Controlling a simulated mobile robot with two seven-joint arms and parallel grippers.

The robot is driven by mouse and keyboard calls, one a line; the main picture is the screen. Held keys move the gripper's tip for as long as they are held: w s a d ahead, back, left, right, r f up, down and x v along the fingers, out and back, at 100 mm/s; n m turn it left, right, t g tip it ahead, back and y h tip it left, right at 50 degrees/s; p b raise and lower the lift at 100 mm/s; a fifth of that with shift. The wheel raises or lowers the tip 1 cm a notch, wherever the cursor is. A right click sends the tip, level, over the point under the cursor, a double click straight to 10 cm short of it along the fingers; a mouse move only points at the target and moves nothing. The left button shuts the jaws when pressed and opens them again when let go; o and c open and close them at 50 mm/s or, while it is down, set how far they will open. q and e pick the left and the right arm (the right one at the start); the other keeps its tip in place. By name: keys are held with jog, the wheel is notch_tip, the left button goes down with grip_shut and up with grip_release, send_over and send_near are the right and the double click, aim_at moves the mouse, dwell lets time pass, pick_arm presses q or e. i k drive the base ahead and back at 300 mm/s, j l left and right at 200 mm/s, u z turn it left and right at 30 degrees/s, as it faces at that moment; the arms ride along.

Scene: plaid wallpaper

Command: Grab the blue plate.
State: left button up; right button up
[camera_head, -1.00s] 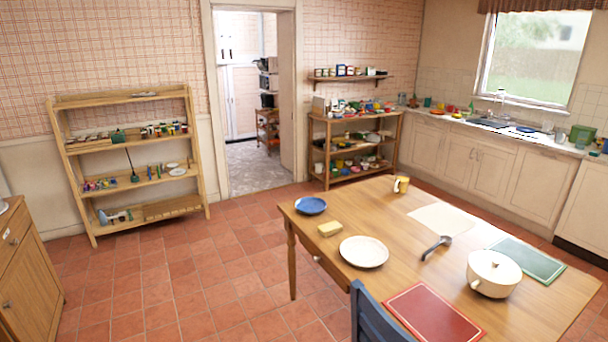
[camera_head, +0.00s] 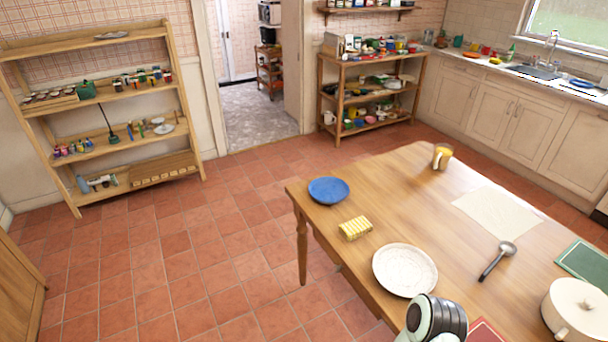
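The blue plate (camera_head: 328,190) lies flat on the far left corner of the wooden table (camera_head: 410,190). Nothing covers it. A rounded dark and pale green part, which looks like part of my own arm, shows at the bottom edge, in front of the white plate. Neither gripper's fingers are in view.
Tiled floor (camera_head: 190,260) left of the table is clear.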

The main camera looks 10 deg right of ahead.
aim_at(324, 189)
jog(key=i+j+u, duration=0.1)
jog(key=i+u, duration=0.2)
jog(key=i, duration=0.35)
jog(key=i+u, duration=0.3)
jog(key=i, duration=0.4)
jog(key=i+z, duration=0.4)
jog(key=i+j+z, duration=0.15)
jog(key=z, duration=0.3)
jog(key=i+j+z, duration=0.25)
jog(key=z, duration=0.15)
